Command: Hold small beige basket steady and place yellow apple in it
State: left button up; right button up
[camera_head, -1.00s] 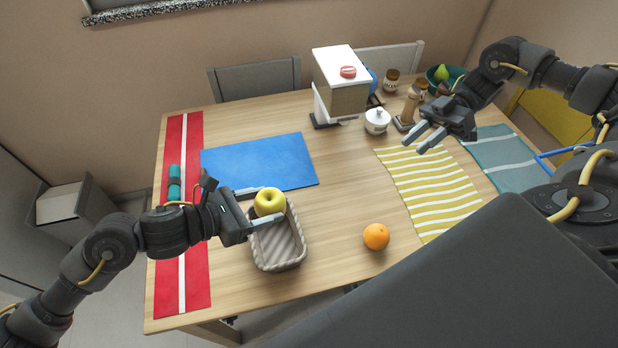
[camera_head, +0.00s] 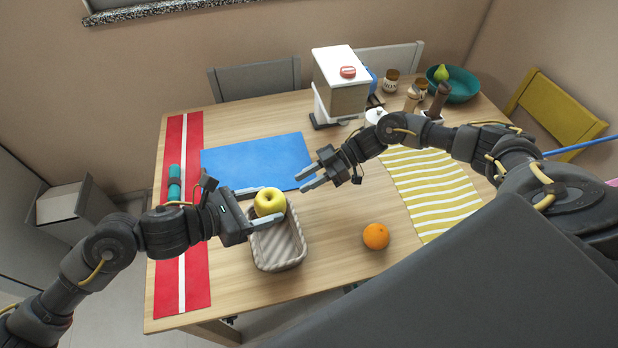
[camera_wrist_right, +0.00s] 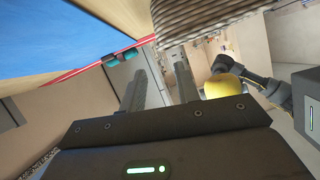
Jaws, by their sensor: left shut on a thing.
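The yellow apple (camera_head: 269,202) is between the fingers of my left gripper (camera_head: 270,206), which is shut on it at the far end of the small beige basket (camera_head: 290,254). How high the apple is above the basket is hard to tell. The ribbed basket stands upright on the table. My right gripper (camera_head: 304,180) is open and empty, to the right of the basket's far end and apart from it. In the right wrist view the basket (camera_wrist_right: 200,18) is at the top, the apple (camera_wrist_right: 229,84) is lower right, and the two fingers stand apart.
An orange (camera_head: 376,237) lies right of the basket. A blue mat (camera_head: 255,160), a red mat (camera_head: 182,270) and a yellow striped mat (camera_head: 435,190) lie flat. A white-and-wood appliance (camera_head: 340,85), jars and a teal bowl (camera_head: 462,86) stand at the back.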

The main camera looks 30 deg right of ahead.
jog(key=x, duration=1.1)
jog(key=shift+a+f, duration=0.1)
jog(key=shift+a, duration=0.25)
jog(key=shift+c, duration=0.3)
grip_shut()
